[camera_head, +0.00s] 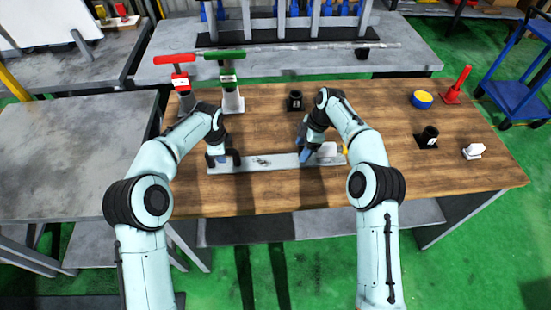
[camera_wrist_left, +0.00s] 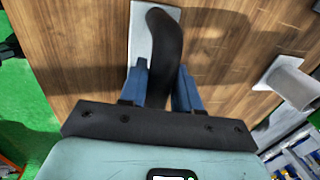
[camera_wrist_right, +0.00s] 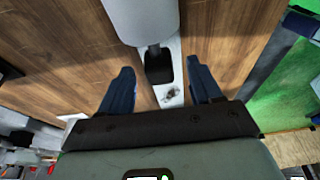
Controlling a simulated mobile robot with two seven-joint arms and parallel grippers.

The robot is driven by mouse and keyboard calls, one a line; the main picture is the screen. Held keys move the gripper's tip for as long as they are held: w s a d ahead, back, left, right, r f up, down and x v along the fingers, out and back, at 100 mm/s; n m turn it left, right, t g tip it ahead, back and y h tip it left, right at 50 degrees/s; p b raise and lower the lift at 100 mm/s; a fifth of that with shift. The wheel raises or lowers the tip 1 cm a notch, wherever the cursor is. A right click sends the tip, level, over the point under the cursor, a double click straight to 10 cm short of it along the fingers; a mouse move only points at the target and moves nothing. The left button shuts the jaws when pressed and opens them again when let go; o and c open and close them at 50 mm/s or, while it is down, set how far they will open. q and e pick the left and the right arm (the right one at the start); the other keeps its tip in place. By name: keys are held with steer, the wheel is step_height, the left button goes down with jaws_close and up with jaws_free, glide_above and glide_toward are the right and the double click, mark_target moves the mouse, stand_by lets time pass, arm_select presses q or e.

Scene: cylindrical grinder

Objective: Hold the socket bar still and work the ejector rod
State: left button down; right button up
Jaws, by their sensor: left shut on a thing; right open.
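A long light-grey bar (camera_head: 280,160), apparently the socket bar, lies flat on the wooden table. My left gripper (camera_head: 217,160) is at its left end. In the left wrist view its blue fingers (camera_wrist_left: 160,88) are shut on a thick black curved handle (camera_wrist_left: 165,45) above the light plate (camera_wrist_left: 141,30). My right gripper (camera_head: 305,157) is open near the bar's right end. In the right wrist view its fingers (camera_wrist_right: 162,90) are wide apart and empty. Ahead of them are a pale cylinder (camera_wrist_right: 140,18) and a black block (camera_wrist_right: 158,68); the cylinder may be the ejector rod.
Red (camera_head: 180,82) and green-topped (camera_head: 229,85) stands are at the back left. A black holder (camera_head: 295,100) stands behind the bar. A black cup (camera_head: 428,137), yellow-blue pot (camera_head: 421,99), red cone (camera_head: 457,85) and white piece (camera_head: 473,151) are at right. The table's front edge is clear.

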arm_select(q)
steer(key=shift+a, duration=0.1)
arm_select(e)
steer(key=shift+r, duration=2.8)
arm_select(q)
steer(key=c, duration=0.7)
jaws_free()
steer(key=r, duration=0.4)
steer(key=s+r, duration=0.1)
steer(key=r, duration=0.3)
steer(key=s+r, duration=0.1)
steer(key=r, duration=0.2)
steer(key=shift+s+r, duration=0.2)
steer(key=shift+r, duration=0.2)
